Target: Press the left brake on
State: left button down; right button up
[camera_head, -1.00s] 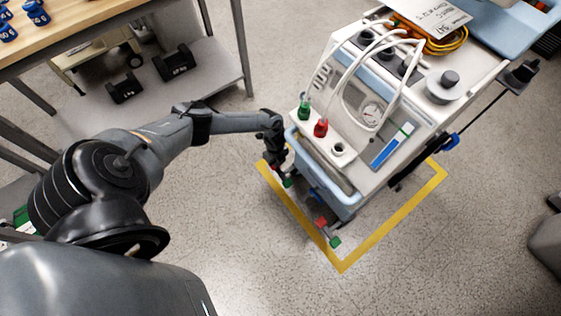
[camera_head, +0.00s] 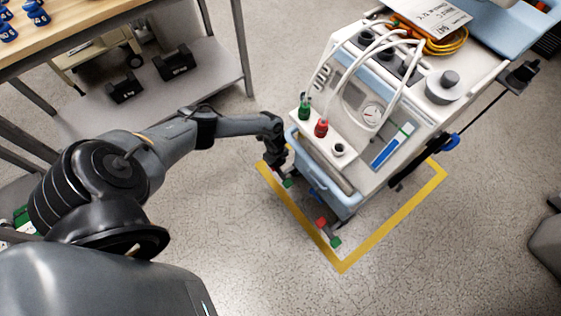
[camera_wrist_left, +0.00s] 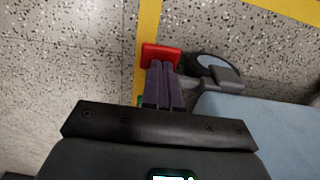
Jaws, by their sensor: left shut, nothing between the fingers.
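The pump cart (camera_head: 375,110) stands at the right with two red-and-green brake pedals low on its near side. The left brake's red part (camera_head: 276,173) and green part (camera_head: 288,183) show just below my left gripper (camera_head: 275,163). In the left wrist view, my shut, empty left gripper (camera_wrist_left: 159,66) has its fingertips at the near edge of the red pedal part (camera_wrist_left: 160,54). I cannot tell whether they touch. A sliver of the green part (camera_wrist_left: 140,100) shows beside the fingers. The other brake has a red part (camera_head: 321,222) and a green part (camera_head: 335,241). My right gripper is not in view.
Yellow floor tape (camera_head: 385,232) frames the cart's base. A caster wheel (camera_wrist_left: 210,65) is right of the red pedal. A wooden-topped bench (camera_head: 75,35) with a lower shelf (camera_head: 205,75) stands at the upper left. The floor in front is clear.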

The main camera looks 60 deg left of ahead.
pick_arm(q)
jog(key=shift+d+f, duration=0.1)
jog(key=shift+f, duration=0.45)
jog(key=shift+r, duration=0.15)
notch_tip(320, 180, up, 2)
jog(key=p, duration=0.2)
jog(key=shift+r+p, duration=0.25)
jog(key=shift+p, duration=0.1)
notch_tip(320, 180, up, 4)
jog(key=p, duration=0.4)
jog(key=shift+r, duration=0.15)
jog(key=shift+s, duration=0.1)
